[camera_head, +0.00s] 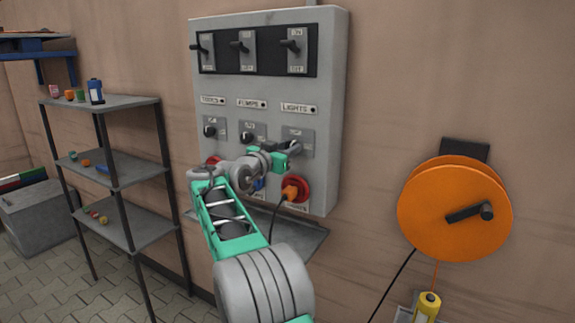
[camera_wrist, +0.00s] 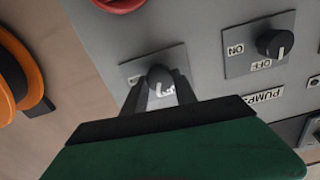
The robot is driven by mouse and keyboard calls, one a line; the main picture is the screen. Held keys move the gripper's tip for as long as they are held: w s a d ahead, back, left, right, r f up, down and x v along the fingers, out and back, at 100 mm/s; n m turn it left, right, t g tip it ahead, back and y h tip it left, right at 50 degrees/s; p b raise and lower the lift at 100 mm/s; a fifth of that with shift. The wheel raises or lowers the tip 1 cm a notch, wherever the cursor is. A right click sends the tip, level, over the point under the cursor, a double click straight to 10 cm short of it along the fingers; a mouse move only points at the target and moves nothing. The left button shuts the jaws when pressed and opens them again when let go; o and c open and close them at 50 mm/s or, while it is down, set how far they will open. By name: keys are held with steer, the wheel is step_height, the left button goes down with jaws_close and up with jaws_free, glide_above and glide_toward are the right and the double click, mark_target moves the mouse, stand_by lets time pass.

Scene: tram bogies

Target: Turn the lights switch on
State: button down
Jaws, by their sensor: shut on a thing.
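The grey control panel (camera_head: 335,120) has three columns labelled TOOLS, PUMPS and LIGHTS. The lights switch is a dark round knob (camera_wrist: 160,74) on a small grey plate (camera_head: 303,134) below the LIGHTS label (camera_head: 297,108). My gripper (camera_head: 293,147) is at this plate from the front, its two dark fingers shut on the knob's sides in the wrist view (camera_wrist: 160,90). The white mark on the knob appears to point toward the partly hidden OFF label. The fingers cover part of the plate's lettering.
The pumps knob (camera_wrist: 272,43) is beside the held one. Black levers (camera_head: 292,46) sit above. An orange reel (camera_head: 455,215) hangs at right; a shelf rack (camera_head: 125,176) stands at left.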

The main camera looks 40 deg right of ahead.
steer(key=shift+f+m+b, duration=0.1)
steer(key=shift+m+b, duration=5.15)
steer(key=shift+m, duration=1.05)
steer(key=c, duration=1)
jaws_free()
steer(key=b+v, duration=0.1)
steer(key=v, duration=0.6)
steer(key=shift+s+a, duration=0.15)
steer(key=shift+a, duration=0.2)
